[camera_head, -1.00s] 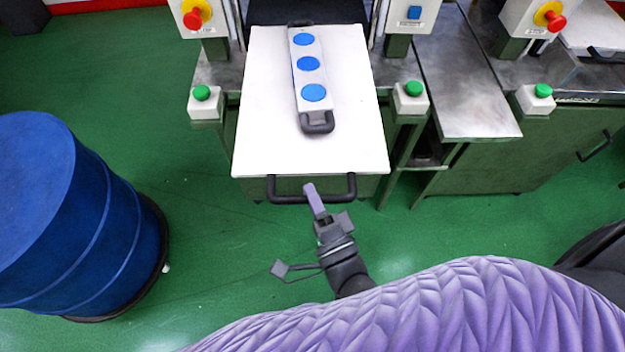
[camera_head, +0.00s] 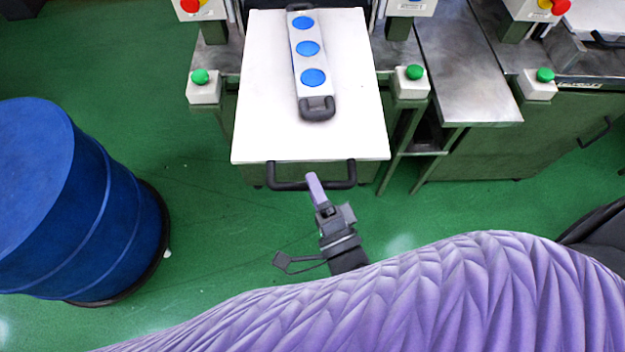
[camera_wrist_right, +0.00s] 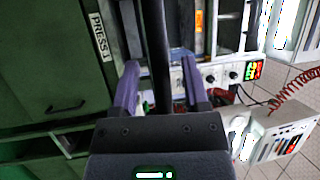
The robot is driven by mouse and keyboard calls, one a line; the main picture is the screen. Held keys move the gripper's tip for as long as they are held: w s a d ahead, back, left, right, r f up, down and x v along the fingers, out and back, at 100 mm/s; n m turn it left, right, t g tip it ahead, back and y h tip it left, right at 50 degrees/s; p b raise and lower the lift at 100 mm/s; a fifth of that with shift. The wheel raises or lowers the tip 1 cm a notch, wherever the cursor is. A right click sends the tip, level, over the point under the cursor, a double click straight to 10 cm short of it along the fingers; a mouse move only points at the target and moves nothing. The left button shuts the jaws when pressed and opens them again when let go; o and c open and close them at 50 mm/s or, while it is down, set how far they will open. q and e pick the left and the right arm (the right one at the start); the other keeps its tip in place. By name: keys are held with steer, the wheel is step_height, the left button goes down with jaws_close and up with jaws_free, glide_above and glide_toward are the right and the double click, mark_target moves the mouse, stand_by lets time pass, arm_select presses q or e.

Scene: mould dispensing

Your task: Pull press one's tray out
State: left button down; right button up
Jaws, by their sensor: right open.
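Press one's tray (camera_head: 355,120) is a white flat plate that sticks out from the press, with a black bar handle (camera_head: 290,186) on its front edge. A white mould (camera_head: 313,98) with blue round spots and dark end grips lies on it. My right gripper (camera_head: 313,180) is at the handle's middle, seen from above. In the right wrist view my right gripper (camera_wrist_right: 158,85) has its two purple fingers apart. A black bar (camera_wrist_right: 155,45), apparently the handle, passes between them with gaps on both sides. My left gripper is not in view.
A blue drum (camera_head: 90,210) stands on the green floor at the left. Green buttons (camera_head: 414,73) on white boxes flank the tray. A metal side table (camera_head: 465,75) and another press stand to the right. The PRESS 1 label (camera_wrist_right: 101,37) shows in the right wrist view. Floor before the tray is clear.

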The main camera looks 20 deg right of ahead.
steer(key=v, duration=0.9)
